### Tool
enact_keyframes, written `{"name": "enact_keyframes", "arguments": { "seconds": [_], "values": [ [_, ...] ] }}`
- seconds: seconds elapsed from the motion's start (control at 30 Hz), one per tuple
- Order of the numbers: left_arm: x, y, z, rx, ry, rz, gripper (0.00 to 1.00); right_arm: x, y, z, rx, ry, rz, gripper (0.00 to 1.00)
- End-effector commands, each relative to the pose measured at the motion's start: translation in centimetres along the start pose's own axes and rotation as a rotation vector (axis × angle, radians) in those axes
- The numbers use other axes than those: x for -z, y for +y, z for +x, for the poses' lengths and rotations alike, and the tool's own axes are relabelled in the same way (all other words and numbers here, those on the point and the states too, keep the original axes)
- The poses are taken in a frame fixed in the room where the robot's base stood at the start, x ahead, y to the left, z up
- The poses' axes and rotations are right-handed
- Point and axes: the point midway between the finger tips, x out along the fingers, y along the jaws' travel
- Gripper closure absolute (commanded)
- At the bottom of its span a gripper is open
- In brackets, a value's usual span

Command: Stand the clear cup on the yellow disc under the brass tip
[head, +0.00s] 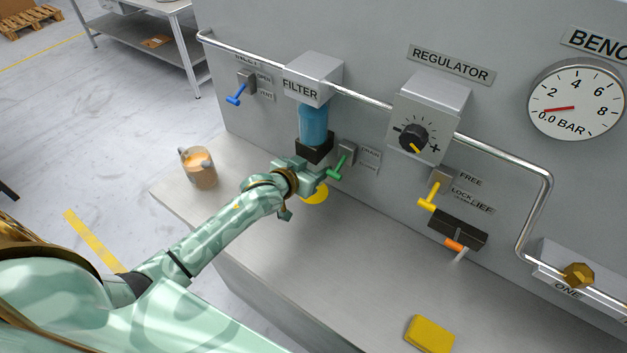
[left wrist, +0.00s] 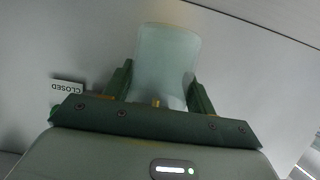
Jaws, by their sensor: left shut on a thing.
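My left gripper (head: 306,176) is over the bench, just below the black block under the blue filter bowl (head: 313,124). In the left wrist view its two green fingers (left wrist: 160,88) are shut on the clear cup (left wrist: 168,55), which is pale and see-through. In the head view I cannot make out the cup; the gripper seems to hide it. The yellow disc (head: 315,194) lies on the bench beside and below the gripper, partly covered by it. I cannot make out the brass tip under the filter. My right gripper is not in view.
A green drain lever (head: 338,168) is close to the right of the gripper. A yellow block (head: 429,334) lies at the front right. The bench middle (head: 350,260) is clear.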

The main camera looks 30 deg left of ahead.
Motion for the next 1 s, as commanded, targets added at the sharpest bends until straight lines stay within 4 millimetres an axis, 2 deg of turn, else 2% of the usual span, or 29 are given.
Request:
{"name": "enact_keyframes", "arguments": {
  "seconds": [0.03, 0.23, 0.43, 0.8, 0.83, 0.9, 1.0],
  "values": [
    [-0.7, 0.0, 0.3, 0.000, 0.000, 0.000, 0.66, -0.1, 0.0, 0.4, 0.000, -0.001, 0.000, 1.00],
    [-1.9, 0.0, 0.8, 0.000, 0.001, -0.002, 0.66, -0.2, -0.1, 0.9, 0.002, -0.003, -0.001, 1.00],
    [-4.8, 0.0, 2.1, 0.000, 0.001, -0.002, 0.66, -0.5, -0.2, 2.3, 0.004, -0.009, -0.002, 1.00],
    [-5.0, 0.0, 2.5, 0.000, 0.003, -0.001, 0.66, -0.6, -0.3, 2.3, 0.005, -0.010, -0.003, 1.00],
    [-5.0, 0.0, 2.5, 0.000, 0.003, -0.001, 0.41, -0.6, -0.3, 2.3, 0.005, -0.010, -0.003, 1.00],
    [-4.9, 0.0, 2.5, 0.000, 0.003, 0.000, 0.22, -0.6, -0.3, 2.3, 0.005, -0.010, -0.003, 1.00],
    [-4.9, 0.0, 2.5, 0.000, 0.003, -0.001, 0.22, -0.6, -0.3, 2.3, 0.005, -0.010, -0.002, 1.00]
  ]
}}
